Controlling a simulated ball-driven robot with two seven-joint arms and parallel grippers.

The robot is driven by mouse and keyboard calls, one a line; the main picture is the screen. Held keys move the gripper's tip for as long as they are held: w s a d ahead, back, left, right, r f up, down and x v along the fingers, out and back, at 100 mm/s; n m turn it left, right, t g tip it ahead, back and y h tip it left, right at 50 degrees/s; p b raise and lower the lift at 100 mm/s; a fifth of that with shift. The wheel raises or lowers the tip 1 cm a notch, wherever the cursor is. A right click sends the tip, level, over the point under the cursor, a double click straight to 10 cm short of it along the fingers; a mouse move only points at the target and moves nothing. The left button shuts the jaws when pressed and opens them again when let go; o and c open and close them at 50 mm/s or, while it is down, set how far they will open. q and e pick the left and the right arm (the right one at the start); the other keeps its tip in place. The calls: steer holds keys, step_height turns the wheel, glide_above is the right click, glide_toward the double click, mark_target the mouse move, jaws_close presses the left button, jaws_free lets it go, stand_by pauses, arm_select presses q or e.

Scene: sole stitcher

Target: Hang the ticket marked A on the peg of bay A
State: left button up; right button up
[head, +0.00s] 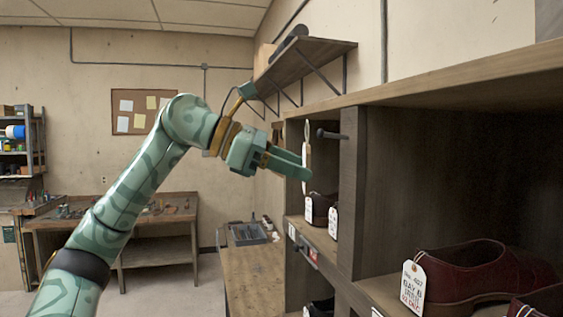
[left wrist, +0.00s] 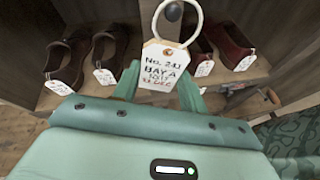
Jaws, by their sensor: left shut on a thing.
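The white ticket marked "No. 241 BAY A" (left wrist: 164,68) hangs below its pale ring (left wrist: 179,22) in the left wrist view. My left gripper (left wrist: 160,85) is shut on the ticket. In the head view the ticket (head: 307,150) is seen nearly edge-on at my left gripper (head: 305,171), with its ring above. The dark peg (head: 330,134) sticks out from the rack post, just right of the ring, with a small gap showing. In the left wrist view the peg's round end (left wrist: 174,11) appears inside the ring's outline. My right gripper is not in view.
Ticketed dark shoes (head: 320,208) stand in the bay behind my left gripper. Dark red shoes (head: 470,275) with a bay B ticket (head: 413,286) fill the nearer bay. The upright post (head: 352,195) separates them. A bracketed shelf (head: 305,60) is above; a workbench (head: 150,215) is behind.

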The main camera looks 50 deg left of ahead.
arm_select(q)
steer(key=shift+w+d+f+p, duration=0.25)
steer(key=shift+w+d, duration=0.2)
steer(key=shift+w, duration=0.35)
steer(key=shift+w+d+f+p, duration=0.15)
steer(key=shift+w+d, duration=0.25)
steer(key=shift+w, duration=0.45)
steer(key=shift+w+d+f+p, duration=0.15)
steer(key=shift+w+d+p, duration=0.25)
steer(key=shift+w, duration=0.4)
steer(key=o, duration=1)
steer(key=shift+o, duration=0.2)
steer(key=v, duration=1.6)
steer(key=shift+s, duration=0.1)
